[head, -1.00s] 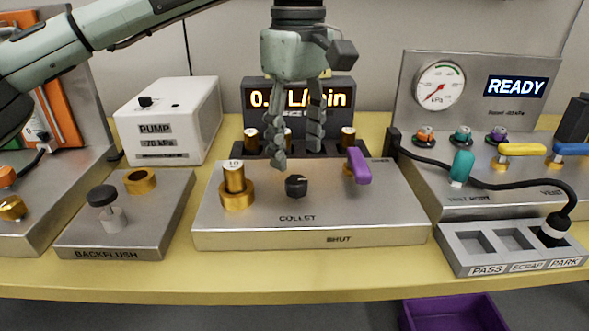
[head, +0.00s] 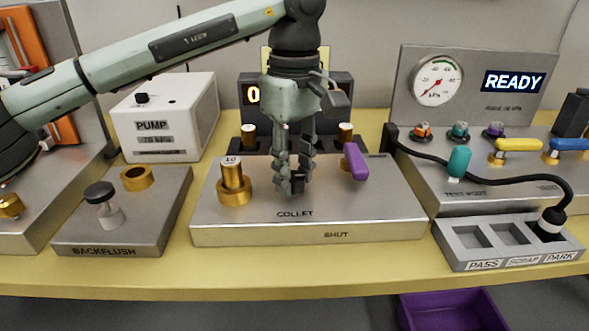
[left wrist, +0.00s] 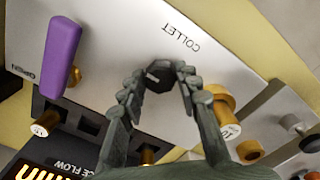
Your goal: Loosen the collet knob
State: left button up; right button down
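The collet knob (head: 297,184) is a small black knob on the metal block (head: 370,220) marked COLLET and SHUT. My left gripper (head: 296,180) points down over it, one finger on each side, and looks shut on it. The left wrist view shows the black knob (left wrist: 158,76) between the curled fingertips (left wrist: 162,72) of my left gripper. Exact contact is hard to make out, and the fingers partly hide the knob in the head view. My right gripper is not in view.
A brass post (head: 233,180) stands left of the knob, and a purple lever (head: 356,161) right of it. A BACKFLUSH block (head: 125,225) is at left; a PASS/SCRAP/PARK tray (head: 455,255) is at right.

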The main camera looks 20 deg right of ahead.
pick_arm(q)
jog(key=c, duration=0.3)
